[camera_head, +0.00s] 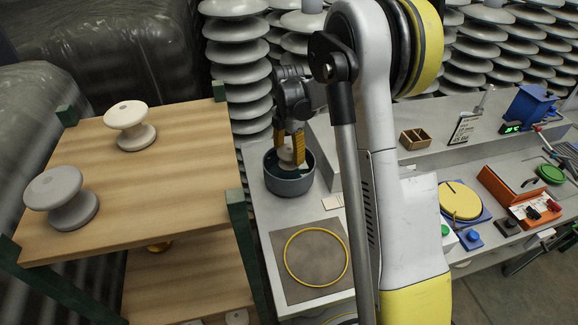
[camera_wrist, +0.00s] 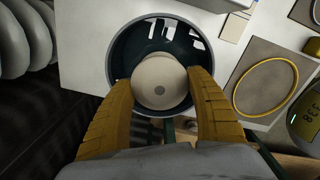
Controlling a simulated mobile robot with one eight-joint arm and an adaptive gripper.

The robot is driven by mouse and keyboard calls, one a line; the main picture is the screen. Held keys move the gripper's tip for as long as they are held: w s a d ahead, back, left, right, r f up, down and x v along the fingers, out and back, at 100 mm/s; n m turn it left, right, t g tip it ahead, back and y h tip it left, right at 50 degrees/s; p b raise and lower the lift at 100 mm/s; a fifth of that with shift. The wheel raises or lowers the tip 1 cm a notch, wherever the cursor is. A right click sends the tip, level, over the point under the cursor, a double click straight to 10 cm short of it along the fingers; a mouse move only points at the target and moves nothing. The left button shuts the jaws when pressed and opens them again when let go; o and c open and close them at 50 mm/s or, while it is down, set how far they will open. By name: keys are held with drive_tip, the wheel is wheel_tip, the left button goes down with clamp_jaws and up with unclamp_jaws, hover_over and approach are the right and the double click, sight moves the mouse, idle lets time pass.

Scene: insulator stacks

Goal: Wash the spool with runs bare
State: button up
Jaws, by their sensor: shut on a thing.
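My gripper (camera_head: 291,150) points down over the round dark-grey basin (camera_head: 290,187) on the bench, with its orange fingers partly inside the rim. It is shut on a pale spool (camera_head: 286,154). In the wrist view the spool (camera_wrist: 160,80) sits between the two fingers (camera_wrist: 160,92), its round end facing the camera, over the basin (camera_wrist: 118,50). Dark liquid with bright reflections shows in the basin. Whether the spool's lower end is under the liquid is hidden. A cream spool (camera_head: 130,124) and a greyer spool (camera_head: 63,197) stand upright on the wooden shelf.
A grey mat (camera_head: 288,258) with a yellow ring (camera_head: 289,271) lies in front of the basin. The wooden shelf (camera_head: 180,175) stands left, with green posts. A divided box (camera_head: 415,139), a yellow disc (camera_head: 460,200) and an orange device (camera_head: 535,212) are right. Insulator stacks (camera_head: 240,70) stand behind.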

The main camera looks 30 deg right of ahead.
sight(289, 149)
drive_tip(key=shift+r+p, duration=1.5)
drive_tip(key=shift+r, duration=1.1)
